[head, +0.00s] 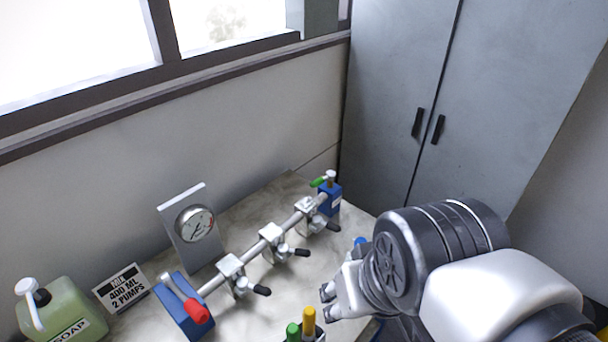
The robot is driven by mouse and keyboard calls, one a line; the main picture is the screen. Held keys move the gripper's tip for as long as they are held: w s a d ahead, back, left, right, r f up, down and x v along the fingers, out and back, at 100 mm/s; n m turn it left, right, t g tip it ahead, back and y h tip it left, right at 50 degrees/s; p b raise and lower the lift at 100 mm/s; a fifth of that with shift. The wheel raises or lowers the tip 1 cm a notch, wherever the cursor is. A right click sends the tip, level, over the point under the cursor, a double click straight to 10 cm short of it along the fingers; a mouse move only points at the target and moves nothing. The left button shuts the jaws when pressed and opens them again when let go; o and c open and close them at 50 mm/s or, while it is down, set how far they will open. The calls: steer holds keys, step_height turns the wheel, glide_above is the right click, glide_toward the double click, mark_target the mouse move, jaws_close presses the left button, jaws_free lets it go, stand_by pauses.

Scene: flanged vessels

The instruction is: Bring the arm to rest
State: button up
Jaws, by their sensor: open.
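My gripper (330,300) is at the lower right in the head view, at the end of my grey and black arm. It points left over the right side of the marble-topped table (262,212). Its fingers are apart, with nothing seen between them. A metal pipe with several clamps (270,240) runs diagonally between two blue end blocks, to the left of my gripper. The near block (180,308) has a red-handled valve and the far block (330,200) has a green-handled one. My gripper is apart from the pipe.
A pressure gauge (195,224) stands behind the pipe. A green soap bottle (62,312) and a sign (122,288) reading "400 ML 2 PUMPS" are at the left. Green (293,332) and yellow (309,320) capped items stand at the front. A grey cabinet (440,90) rises behind.

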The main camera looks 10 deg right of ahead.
steer(key=shift+s+d+r, duration=0.2)
steer(key=shift+s, duration=0.05)
step_height(320, 180, down, 6)
steer(key=b, duration=0.5)
steer(key=shift+r+b, duration=0.1)
steer(key=shift+b, duration=0.3)
